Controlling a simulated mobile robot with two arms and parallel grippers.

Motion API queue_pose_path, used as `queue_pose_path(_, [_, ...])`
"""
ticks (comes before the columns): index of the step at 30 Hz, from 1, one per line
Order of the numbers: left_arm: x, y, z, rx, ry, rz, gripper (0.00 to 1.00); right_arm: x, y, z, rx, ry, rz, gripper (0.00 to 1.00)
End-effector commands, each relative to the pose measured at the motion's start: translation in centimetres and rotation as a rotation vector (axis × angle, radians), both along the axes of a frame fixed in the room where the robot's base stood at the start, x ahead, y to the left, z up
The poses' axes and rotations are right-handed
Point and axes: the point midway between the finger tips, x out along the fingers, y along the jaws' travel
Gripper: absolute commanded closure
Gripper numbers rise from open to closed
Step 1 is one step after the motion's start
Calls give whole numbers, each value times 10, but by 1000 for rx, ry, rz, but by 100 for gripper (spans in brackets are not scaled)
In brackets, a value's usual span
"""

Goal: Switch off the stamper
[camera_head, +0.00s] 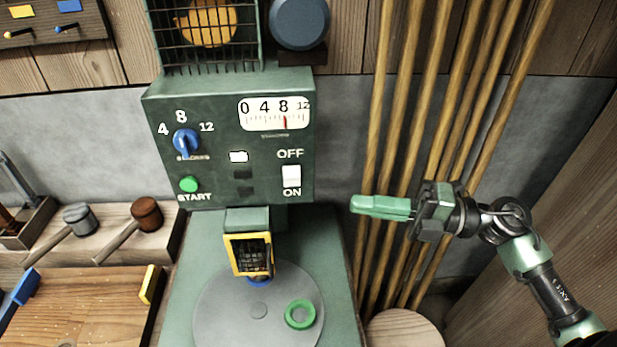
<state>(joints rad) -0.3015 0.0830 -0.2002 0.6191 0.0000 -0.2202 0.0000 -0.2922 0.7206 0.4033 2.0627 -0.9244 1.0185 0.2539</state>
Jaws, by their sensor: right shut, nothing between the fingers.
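The stamper (160,115) is a dark green machine with a control panel in the middle of the head view. Its white rocker switch (291,177) sits at the panel's right side, between the word OFF above and ON below; I cannot tell for sure which way it is tipped. A small white lamp (239,156) is bright, with two dark ones below it. A green START button (189,184) is at lower left. My right gripper (354,204) is shut and empty, right of and slightly below the switch, pointing left, apart from the panel. My left gripper is out of view.
A blue knob (186,141) and a scale (275,113) with a red pointer near 8 are on the panel. Below are a yellow-framed guard (249,239) and a round plate (225,317) with a green ring (300,314). Wooden poles (404,100) stand behind my right gripper.

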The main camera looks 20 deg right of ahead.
Motion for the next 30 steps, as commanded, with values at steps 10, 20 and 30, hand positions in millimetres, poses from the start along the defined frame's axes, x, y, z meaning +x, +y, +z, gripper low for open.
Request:
queue_pose_path(10, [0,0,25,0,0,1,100,29,50,8,6,-3,1,100])
queue_pose_path(20, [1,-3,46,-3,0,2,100,71,79,9,4,-1,-4,100])
queue_pose_path(30, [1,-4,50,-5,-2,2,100,87,74,8,1,0,-1,100])
